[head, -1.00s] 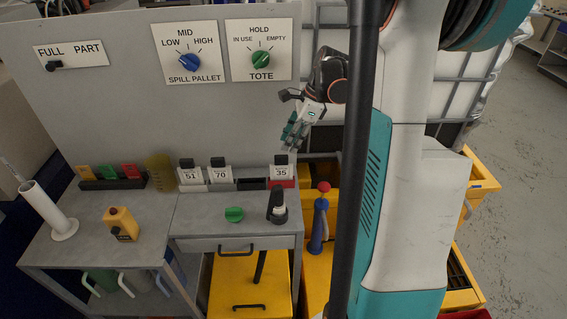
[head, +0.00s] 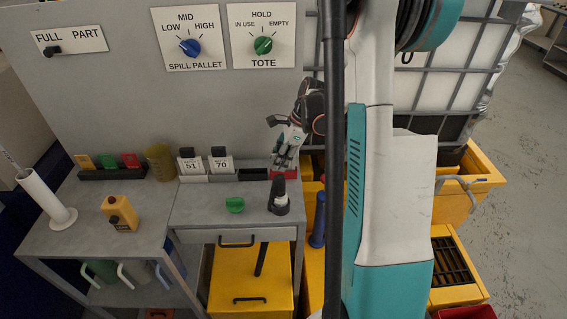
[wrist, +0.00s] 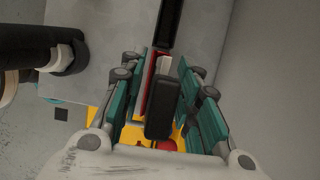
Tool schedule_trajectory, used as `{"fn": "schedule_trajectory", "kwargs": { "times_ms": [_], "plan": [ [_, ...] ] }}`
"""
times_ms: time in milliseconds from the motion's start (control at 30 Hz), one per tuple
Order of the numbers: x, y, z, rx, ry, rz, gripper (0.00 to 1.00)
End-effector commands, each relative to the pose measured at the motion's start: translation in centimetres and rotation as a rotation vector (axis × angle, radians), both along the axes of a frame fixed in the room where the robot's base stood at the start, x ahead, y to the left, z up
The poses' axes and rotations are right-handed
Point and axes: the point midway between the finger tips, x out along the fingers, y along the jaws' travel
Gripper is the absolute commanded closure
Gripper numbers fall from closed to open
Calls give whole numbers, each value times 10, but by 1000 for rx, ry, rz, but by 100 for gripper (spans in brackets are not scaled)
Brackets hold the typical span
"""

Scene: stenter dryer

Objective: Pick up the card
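My gripper (head: 284,158) is at the red holder (head: 284,174) at the right end of the shelf row. It hides the card marked 35 in the head view. In the wrist view a card (wrist: 160,108) with a dark top and pale face stands edge-on between my two fingers (wrist: 160,98), with the red holder (wrist: 150,72) beside it. The fingers are apart, one on each side, and do not appear closed on it. Cards marked 51 (head: 191,165) and 70 (head: 222,164) stand in pale holders to the left.
An empty black holder (head: 253,174) is left of the red one. A black-and-grey upright device (head: 279,196) and a green knob (head: 235,205) are on the bench in front. A grey panel (head: 120,110) rises behind. A blue-handled object (head: 319,215) stands right of the bench.

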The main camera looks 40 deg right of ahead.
Motion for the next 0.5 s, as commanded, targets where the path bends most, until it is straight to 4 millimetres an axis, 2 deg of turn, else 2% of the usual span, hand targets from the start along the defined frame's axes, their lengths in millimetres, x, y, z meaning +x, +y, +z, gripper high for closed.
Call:
{"fn": "schedule_trajectory", "kwargs": {
  "times_ms": [100, 300, 367, 433, 500],
  "plan": [
    [3, 4, -11, 0, 0, 0, 70],
    [3, 4, -11, 0, 0, -1, 70],
    [3, 4, -11, 0, 0, -1, 81],
    [3, 4, -11, 0, 0, -1, 97],
    [3, 4, -11, 0, 0, -1, 100]
  ]
}}
